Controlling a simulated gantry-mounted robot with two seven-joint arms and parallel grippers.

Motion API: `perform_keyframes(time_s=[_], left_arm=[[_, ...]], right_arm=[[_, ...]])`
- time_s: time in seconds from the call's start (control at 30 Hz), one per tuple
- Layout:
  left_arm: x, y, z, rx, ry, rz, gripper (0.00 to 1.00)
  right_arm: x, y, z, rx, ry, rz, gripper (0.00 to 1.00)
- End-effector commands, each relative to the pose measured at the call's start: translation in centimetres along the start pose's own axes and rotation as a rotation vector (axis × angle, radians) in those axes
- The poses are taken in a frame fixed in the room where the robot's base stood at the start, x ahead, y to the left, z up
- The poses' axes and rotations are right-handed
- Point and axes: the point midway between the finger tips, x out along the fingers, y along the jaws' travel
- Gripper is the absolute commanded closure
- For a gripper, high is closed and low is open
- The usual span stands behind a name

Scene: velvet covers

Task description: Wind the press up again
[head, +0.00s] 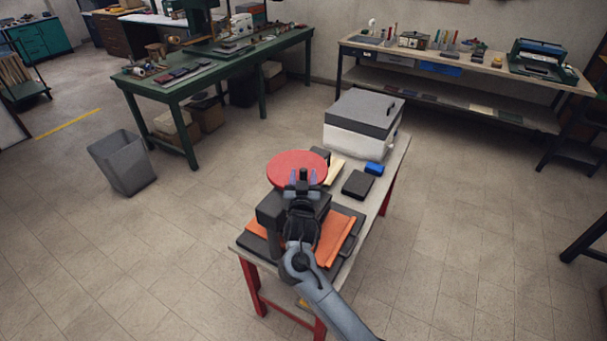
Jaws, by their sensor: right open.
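The press stands on a small table with red legs (251,287). A flat red disc (296,163), which looks like the press's wheel, is at its top. The dark press head (268,207) is below and nearer. Orange cloth (338,238) lies on a dark base under the head and sticks out to the right. My right gripper (302,178) is open over the near edge of the red disc, its fingers on either side of a short dark upright knob. Whether they touch it I cannot tell. My right arm hides part of the press and cloth. My left gripper is not in view.
A grey bin (122,162) stands on the floor at left. Workbenches line the back.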

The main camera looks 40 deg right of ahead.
Motion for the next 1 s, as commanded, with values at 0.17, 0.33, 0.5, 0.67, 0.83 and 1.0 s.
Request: perform_keyframes(time_s=[0.17, 0.33, 0.5, 0.67, 0.83, 1.0], left_arm=[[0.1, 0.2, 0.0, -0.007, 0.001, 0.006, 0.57], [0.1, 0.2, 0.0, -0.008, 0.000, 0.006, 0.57], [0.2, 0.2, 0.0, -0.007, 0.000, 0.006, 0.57], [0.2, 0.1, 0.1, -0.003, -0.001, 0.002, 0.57], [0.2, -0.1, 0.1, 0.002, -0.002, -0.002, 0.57], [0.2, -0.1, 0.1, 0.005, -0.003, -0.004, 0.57]], right_arm=[[1.4, 0.1, 0.0, -0.001, 0.000, 0.001, 0.52], [1.8, 0.0, 0.0, 0.001, -0.001, 0.000, 0.52], [1.8, 0.0, 0.0, 0.001, -0.001, 0.000, 0.52], [1.8, 0.0, 0.0, 0.000, -0.001, 0.000, 0.70], [1.8, 0.0, 0.0, 0.000, -0.001, 0.000, 0.96], [1.8, 0.0, 0.0, 0.000, -0.001, 0.000, 1.00]])
